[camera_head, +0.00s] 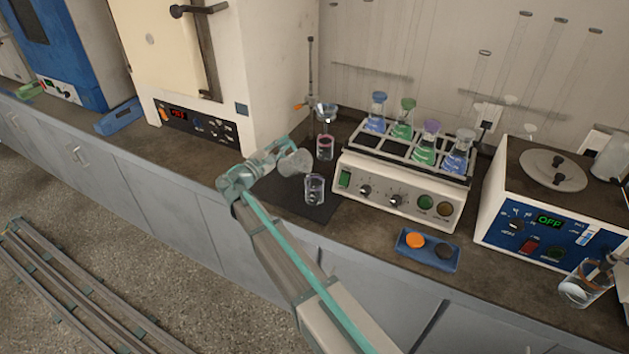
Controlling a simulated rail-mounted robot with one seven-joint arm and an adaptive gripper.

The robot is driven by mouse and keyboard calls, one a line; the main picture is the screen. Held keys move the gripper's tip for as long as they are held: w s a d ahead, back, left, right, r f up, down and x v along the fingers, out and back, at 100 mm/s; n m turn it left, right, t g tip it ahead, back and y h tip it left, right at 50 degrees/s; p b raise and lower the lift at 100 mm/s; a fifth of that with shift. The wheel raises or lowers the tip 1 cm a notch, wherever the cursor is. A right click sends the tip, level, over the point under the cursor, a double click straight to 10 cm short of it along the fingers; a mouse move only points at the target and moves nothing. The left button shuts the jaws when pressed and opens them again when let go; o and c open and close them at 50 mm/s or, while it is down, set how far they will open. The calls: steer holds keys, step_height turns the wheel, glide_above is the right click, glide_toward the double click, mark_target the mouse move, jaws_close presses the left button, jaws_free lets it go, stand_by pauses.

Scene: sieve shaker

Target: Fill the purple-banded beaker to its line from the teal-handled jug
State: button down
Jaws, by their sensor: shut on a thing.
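My gripper (272,160) is shut on the jug (295,162), a clear vessel, and holds it tilted to the right above the dark mat. The jug's handle is hidden or blends with my gripper, so its teal colour cannot be made out. The purple-banded beaker (314,189) stands upright on the mat, just below and right of the jug's mouth. The beaker has a purplish band near its top. Its liquid level and line are too small to tell, and no stream is clearly visible.
A beaker with a pink-red band (325,148) stands behind, near a funnel stand (311,85). A shaker (398,190) with several flasks stands close on the right. A blue tray (428,251) lies in front of it. The counter left of the mat is clear.

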steer(key=shift+s+d+r+m+b, duration=0.15)
steer(key=shift+d+r+m+b, duration=0.05)
steer(key=shift+r+m+b, duration=0.4)
stand_by(1.3)
